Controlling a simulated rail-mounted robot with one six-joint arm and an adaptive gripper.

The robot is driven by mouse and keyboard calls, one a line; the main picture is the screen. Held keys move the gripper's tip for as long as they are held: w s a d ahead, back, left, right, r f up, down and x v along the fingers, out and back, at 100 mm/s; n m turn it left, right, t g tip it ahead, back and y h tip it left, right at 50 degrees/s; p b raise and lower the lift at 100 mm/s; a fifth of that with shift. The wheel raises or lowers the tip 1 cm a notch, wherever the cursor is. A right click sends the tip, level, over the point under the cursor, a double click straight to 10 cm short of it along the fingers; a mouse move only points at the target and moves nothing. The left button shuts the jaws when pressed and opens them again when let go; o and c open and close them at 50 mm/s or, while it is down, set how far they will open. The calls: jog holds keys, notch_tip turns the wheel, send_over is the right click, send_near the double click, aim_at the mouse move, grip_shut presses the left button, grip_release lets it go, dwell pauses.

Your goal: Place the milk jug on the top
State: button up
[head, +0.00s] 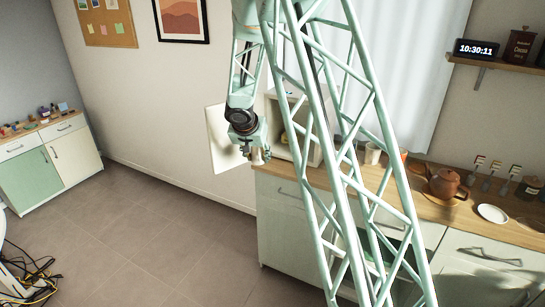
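My gripper (256,156) hangs at the left end of the wooden counter (437,211), in front of a white box-like cabinet (302,143). The cabinet's white door (224,140) stands open to the left, partly behind my gripper. I cannot identify the milk jug for sure. A small cream vessel (372,154) stands on the counter right of the cabinet, partly hidden by the lattice of my arm.
A brown teapot (445,184), a white plate (493,214) and several upright utensils (487,177) stand on the right counter. A wall shelf (500,65) holds a clock (476,49) and a dark canister (519,45). A low cabinet (50,163) stands far left; the floor between is clear.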

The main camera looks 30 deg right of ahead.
jog(key=s+a+r+n+y, duration=0.1)
jog(key=s+a+r+n, duration=0.1)
jog(key=a, duration=1.1)
jog(key=s+a+r+n+t+y, duration=0.1)
jog(key=s+a+r+n, duration=0.2)
jog(key=a, duration=1)
jog(key=shift+s+a+r+t+y, duration=0.3)
jog(key=shift+s+r, duration=0.1)
jog(key=shift+r, duration=0.3)
jog(key=shift+d, duration=0.15)
